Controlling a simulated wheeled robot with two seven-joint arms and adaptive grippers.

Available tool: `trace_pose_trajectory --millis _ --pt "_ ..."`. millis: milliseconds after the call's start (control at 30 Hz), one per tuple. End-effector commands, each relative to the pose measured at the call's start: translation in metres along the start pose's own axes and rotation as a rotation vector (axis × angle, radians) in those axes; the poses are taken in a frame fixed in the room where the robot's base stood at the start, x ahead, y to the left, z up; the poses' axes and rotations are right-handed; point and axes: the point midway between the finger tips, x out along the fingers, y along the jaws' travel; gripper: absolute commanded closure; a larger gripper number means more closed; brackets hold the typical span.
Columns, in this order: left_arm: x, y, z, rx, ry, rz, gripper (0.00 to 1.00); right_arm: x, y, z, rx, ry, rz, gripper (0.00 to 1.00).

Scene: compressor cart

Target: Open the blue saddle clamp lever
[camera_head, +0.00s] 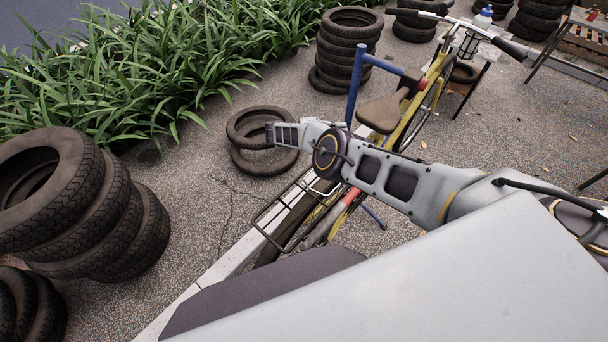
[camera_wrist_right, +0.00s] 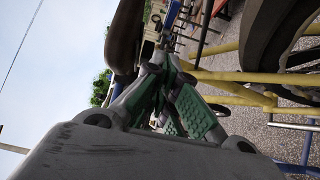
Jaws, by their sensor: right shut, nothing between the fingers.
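The yellow bicycle (camera_head: 430,90) is held by a blue stand post (camera_head: 356,85) with a blue side arm. Its brown saddle (camera_head: 383,112) sits just right of the post. The blue saddle clamp lever cannot be made out in either view; my right arm covers the area below the saddle. My right gripper (camera_wrist_right: 165,75) shows in the right wrist view with its green-padded fingers together and nothing between them. A dark saddle-like shape (camera_wrist_right: 127,35) is beyond it at upper left. In the head view its fingers cannot be made out. My left gripper is in no view.
Tire stacks stand at left (camera_head: 75,205) and at the back (camera_head: 345,45). Two tires lie on the ground (camera_head: 262,158) left of my arm. A black rear rack (camera_head: 290,215) is below the arm.

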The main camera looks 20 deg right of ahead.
Motion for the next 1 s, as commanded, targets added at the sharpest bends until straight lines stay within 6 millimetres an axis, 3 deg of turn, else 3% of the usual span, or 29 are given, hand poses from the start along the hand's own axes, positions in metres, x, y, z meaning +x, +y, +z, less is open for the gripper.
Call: trace_pose_trajectory --millis 433,1000 --pt "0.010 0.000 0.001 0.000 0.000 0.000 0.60 -0.015 -0.001 0.002 0.000 -0.002 -0.002 1.00" --pt "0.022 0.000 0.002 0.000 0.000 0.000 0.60 -0.018 -0.048 0.009 -0.022 -0.084 -0.225 1.00"
